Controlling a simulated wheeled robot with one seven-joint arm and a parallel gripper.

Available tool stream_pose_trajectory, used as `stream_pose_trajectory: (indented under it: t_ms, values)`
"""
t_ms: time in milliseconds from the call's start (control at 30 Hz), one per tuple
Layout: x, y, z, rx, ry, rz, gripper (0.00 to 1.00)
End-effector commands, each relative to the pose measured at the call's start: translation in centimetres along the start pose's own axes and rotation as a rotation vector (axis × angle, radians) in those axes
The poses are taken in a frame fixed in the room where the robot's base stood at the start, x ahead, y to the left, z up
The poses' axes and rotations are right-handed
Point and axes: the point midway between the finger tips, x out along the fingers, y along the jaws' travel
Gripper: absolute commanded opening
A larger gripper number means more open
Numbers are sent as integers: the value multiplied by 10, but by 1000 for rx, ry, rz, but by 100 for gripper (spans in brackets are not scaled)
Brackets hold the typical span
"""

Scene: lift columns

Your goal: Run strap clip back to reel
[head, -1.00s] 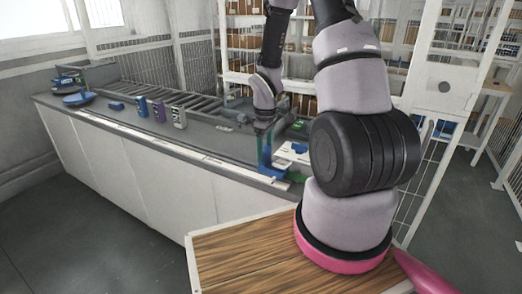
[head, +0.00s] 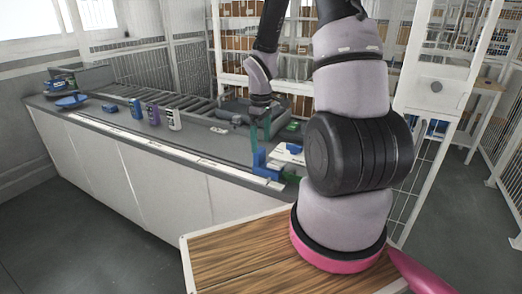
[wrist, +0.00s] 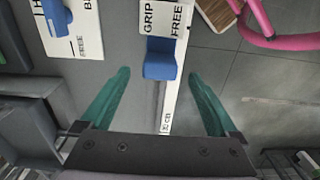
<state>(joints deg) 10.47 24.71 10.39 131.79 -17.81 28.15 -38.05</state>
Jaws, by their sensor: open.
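My gripper (head: 261,130) is open, its teal fingers above the near edge of the counter. A blue upright piece (head: 259,162) stands just below the fingers. In the wrist view, a blue block (wrist: 160,60) lies ahead of and between the open fingertips (wrist: 160,85), apart from both, beside a label reading "GRIP" and "FREE". A second blue piece (wrist: 57,16) sits on a white labelled plate (wrist: 85,20) to its left. The plate also shows in the head view (head: 288,154). I cannot tell which blue piece is the strap clip or the reel; no strap is clear.
The grey counter (head: 205,147) holds a blue dish (head: 70,101), a blue box (head: 135,109), a purple can (head: 153,115) and a white-labelled can (head: 173,120) to the left. A roller conveyor (head: 160,92) runs behind. A wooden board (head: 235,250) is in front.

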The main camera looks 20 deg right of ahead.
Motion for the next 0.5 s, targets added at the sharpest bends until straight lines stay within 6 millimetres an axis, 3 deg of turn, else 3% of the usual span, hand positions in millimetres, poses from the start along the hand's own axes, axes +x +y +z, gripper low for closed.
stream_pose_trajectory:
  t_ms: [200, 500]
  values:
    - [-41, 0, 0, 2, 1, 2, 95]
    - [-58, 0, 1, 1, -1, -1, 95]
